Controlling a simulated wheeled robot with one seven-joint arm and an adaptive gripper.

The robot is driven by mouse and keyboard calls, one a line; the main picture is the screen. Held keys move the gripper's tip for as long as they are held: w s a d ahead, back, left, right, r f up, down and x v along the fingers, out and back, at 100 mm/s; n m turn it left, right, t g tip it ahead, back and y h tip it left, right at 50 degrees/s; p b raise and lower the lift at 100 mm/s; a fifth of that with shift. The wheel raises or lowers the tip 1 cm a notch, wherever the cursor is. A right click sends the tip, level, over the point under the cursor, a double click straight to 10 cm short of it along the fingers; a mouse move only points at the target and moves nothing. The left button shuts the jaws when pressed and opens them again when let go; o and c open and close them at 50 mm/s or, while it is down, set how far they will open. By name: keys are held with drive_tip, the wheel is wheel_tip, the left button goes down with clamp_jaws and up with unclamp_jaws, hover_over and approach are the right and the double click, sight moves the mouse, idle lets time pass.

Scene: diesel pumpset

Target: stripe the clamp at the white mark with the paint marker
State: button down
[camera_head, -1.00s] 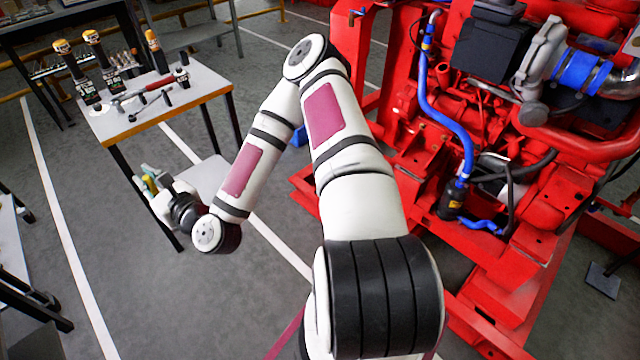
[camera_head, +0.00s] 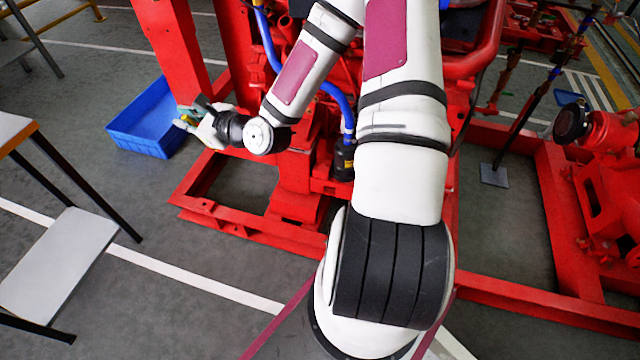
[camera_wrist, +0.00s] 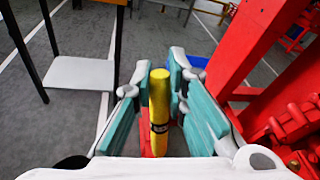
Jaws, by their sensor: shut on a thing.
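My gripper (camera_wrist: 158,110) is shut on the yellow paint marker (camera_wrist: 159,100), which stands between the teal finger pads in the wrist view. In the head view my gripper (camera_head: 190,118) is small, left of the red engine frame and in front of the blue crate. The marker is too small to make out clearly there. Blue hoses run on the engine, and one hose (camera_head: 338,98) ends at a black canister (camera_head: 344,160). I cannot make out the clamp or its white mark; my arm covers much of the engine.
The red frame (camera_head: 240,230) lies low ahead of me. A blue crate (camera_head: 135,148) is on the floor behind my gripper. A table (camera_head: 12,130) and a low shelf (camera_head: 50,262) stand at left. Grey floor (camera_head: 130,305) is free at lower left. Another red machine (camera_head: 610,175) is at right.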

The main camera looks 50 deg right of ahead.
drive_tip(key=s+d+f+n+g+y+b, duration=0.1)
drive_tip(key=s+d+f+n+g+b, duration=0.25)
drive_tip(key=d+f+n+b, duration=0.4)
drive_tip(key=s+d+f+n+g+y+b, duration=0.1)
drive_tip(key=s+d+f+n+g+b, duration=0.3)
drive_tip(key=d+f, duration=0.55)
drive_tip(key=s+d+f+n+b, duration=0.3)
drive_tip(key=s+d+f+b, duration=0.1)
drive_tip(key=s+f, duration=0.3)
drive_tip(key=s+d+f+n+t+h+b, duration=0.1)
drive_tip(key=s+d+f+n+b, duration=0.2)
drive_tip(key=s, duration=0.6)
drive_tip(key=d+f+b, duration=0.2)
drive_tip(key=d+f, duration=0.1)
drive_tip(key=d, duration=0.1)
drive_tip(key=shift+s+d+f, duration=0.15)
drive_tip(key=shift+s+f, duration=0.2)
drive_tip(key=shift+f, duration=0.05)
drive_tip(key=shift+r+p, duration=0.25)
drive_tip(key=shift+p, duration=0.75)
drive_tip(key=shift+w+d+f+p, duration=0.1)
drive_tip(key=shift+w+d+p, duration=0.2)
drive_tip(key=shift+d+p, duration=0.4)
drive_tip(key=shift+w+d+p, duration=0.25)
drive_tip(key=shift+d+p, duration=0.3)
drive_tip(key=shift+d, duration=0.15)
drive_tip(key=shift+w+d+f+p, duration=0.1)
drive_tip(key=shift+w+d+p, duration=0.2)
drive_tip(key=shift+d+p, duration=0.4)
drive_tip(key=shift+p, duration=0.7)
